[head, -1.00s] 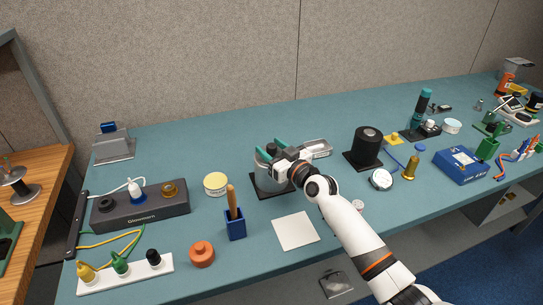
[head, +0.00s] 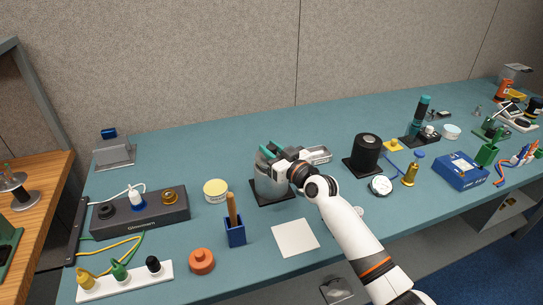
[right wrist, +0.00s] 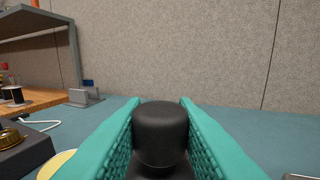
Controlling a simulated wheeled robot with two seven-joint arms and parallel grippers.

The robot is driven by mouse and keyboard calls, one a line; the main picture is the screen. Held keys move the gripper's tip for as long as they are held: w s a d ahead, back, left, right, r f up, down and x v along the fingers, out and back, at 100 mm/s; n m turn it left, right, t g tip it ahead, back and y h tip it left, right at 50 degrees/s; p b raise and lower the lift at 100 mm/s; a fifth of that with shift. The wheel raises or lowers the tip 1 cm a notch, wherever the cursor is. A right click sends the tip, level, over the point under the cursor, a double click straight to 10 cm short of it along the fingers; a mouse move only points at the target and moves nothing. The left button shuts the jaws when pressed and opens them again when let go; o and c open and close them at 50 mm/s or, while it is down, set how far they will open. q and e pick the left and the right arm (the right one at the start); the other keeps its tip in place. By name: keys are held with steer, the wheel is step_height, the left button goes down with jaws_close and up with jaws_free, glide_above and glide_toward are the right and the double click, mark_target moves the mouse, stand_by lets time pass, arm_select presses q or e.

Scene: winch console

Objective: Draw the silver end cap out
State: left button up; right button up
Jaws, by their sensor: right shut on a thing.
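I take this knob to be the handle of the silver end cap; the cap's rim is hidden by my gripper. The knob looks upright. I cannot tell whether the cap sits fully in the cylinder. My left gripper is out of view.
A yellow-lidded tin (head: 216,190), a blue holder (head: 235,232) and a dark console (head: 140,212) are to the left. A white square pad (head: 295,238) lies in front. The bench behind is clear.

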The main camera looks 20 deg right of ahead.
mark_target(271, 146)
step_height(271, 146, up, 7)
step_height(271, 146, up, 3)
steer(key=shift+r+p, duration=0.1)
steer(key=shift+p, duration=0.6)
steer(key=shift+r+p, duration=0.5)
